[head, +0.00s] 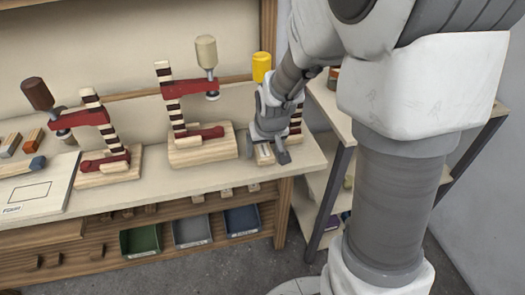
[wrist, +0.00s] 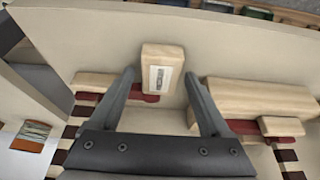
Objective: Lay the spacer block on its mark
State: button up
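The spacer block appears to be the pale wooden block with a small printed label, seen in the wrist view (wrist: 162,70). It lies on the bench top between my two fingertips. My gripper (wrist: 161,75) is open, with a finger close to each side of the block; I cannot tell whether either touches. In the head view my gripper (head: 270,155) points down at the right end of the bench, and part of the block (head: 264,155) shows beside the fingers. The mark appears to be the black rectangle outline on a pale board (head: 30,192) at the far left.
Red-armed clamps on wooden bases (head: 203,147) stand along the bench (head: 150,189) between my gripper and the board. Small blocks (head: 10,145) lie behind the board. Green, grey and blue bins (head: 192,231) sit below the bench. A shelf unit (head: 318,190) stands at the right.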

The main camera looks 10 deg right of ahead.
grip_shut()
